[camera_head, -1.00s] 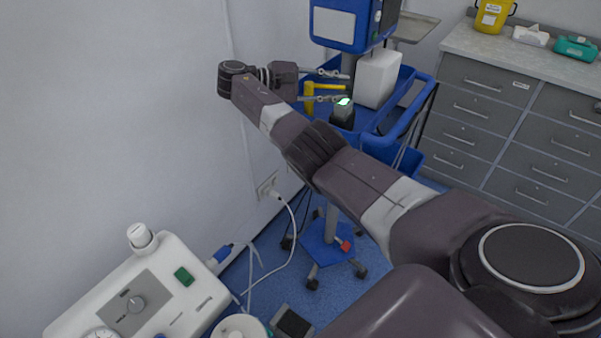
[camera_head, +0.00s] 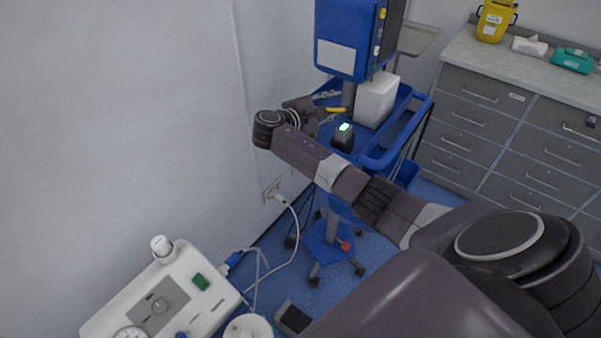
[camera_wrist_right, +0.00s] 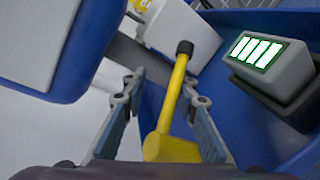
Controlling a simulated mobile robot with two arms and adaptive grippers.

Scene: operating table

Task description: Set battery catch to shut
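A grey battery unit with lit green-and-white bars (camera_head: 344,137) sits in a dark holder on the blue cart tray. It also shows at the upper right of the right wrist view (camera_wrist_right: 262,52). A yellow lever-like part with a black tip (camera_wrist_right: 172,105) stands beside it; its bar also shows in the head view (camera_head: 336,109). I cannot tell for sure whether this is the battery catch. My right gripper (camera_wrist_right: 163,100) is open, its fingers on either side of the yellow part with gaps visible. The same gripper is small in the head view (camera_head: 330,108). My left gripper is not in view.
A blue monitor (camera_head: 343,42) overhangs the tray (camera_head: 370,160) close to my right gripper. A white box (camera_head: 376,99) stands behind the battery. The wall is close on the left. Grey drawers (camera_head: 470,120) stand to the right, and a white device (camera_head: 165,295) is at the lower left.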

